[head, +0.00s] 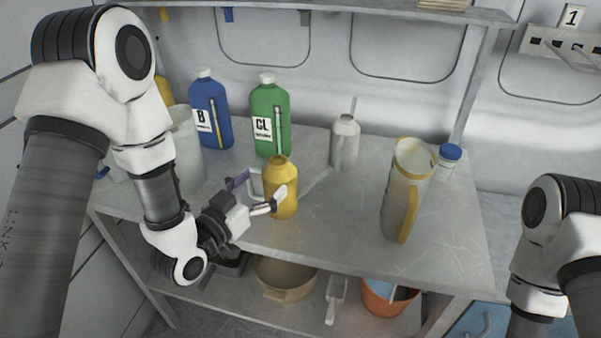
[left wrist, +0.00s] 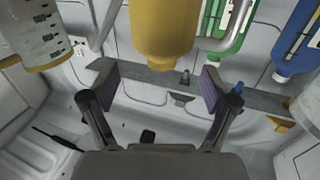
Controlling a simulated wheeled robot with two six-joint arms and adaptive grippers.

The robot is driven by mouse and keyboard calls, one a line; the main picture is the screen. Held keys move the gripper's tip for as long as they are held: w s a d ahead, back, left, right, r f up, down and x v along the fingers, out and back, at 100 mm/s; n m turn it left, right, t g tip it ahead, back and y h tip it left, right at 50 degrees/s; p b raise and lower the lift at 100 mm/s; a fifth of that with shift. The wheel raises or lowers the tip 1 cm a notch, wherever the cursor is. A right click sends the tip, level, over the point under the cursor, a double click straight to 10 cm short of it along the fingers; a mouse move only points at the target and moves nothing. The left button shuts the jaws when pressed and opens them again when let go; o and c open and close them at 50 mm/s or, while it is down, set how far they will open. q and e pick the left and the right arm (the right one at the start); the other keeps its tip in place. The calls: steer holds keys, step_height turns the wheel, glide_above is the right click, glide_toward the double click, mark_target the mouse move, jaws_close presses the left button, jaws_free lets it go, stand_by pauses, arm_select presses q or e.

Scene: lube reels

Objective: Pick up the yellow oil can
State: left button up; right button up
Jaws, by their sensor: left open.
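The yellow oil can (head: 284,178) stands upright on the grey metal shelf, near its front edge. My left gripper (head: 258,189) is open at the can's left front side; one finger overlaps the can's front in the head view and the other is to its left. In the left wrist view, the yellow can (left wrist: 164,28) appears at the top centre, beyond the open fingers (left wrist: 158,82). I see no grip on the can, and cannot tell whether a finger touches it. My right arm shows at the right edge, its gripper out of view.
Behind the can stand a green bottle (head: 270,110) and a blue bottle (head: 211,112). A grey can (head: 345,143) and a clear jug with a yellow handle (head: 408,185) stand to the right. A translucent container (head: 187,150) is at the left. The shelf (head: 335,225) is clear between can and jug.

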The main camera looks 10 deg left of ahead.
mark_target(273, 170)
arm_select(q)
steer(key=shift+w+d+r+p, duration=0.15)
steer(key=shift+w+r+p, duration=0.3)
steer(key=shift+w+p, duration=0.15)
steer(key=shift+w+d+r+p, duration=0.15)
steer(key=shift+w+r+p, duration=0.25)
steer(key=shift+w+p, duration=0.15)
steer(key=x, duration=0.2)
steer(key=p+x, duration=0.1)
steer(key=shift+w+d+f, duration=0.2)
steer(key=shift+w+f, duration=0.15)
steer(key=shift+f, duration=0.05)
steer(key=shift+w+f, duration=0.15)
steer(key=shift+w, duration=0.15)
steer(key=shift+s+a, duration=0.15)
steer(key=shift+s, duration=0.1)
steer(key=shift+c, duration=0.3)
steer(key=c, duration=0.5)
jaws_close()
steer(key=shift+s, duration=0.1)
arm_select(e)
steer(key=r, duration=0.2)
steer(key=s+r, duration=0.1)
steer(key=shift+a+r, duration=0.15)
steer(key=shift+r, duration=0.2)
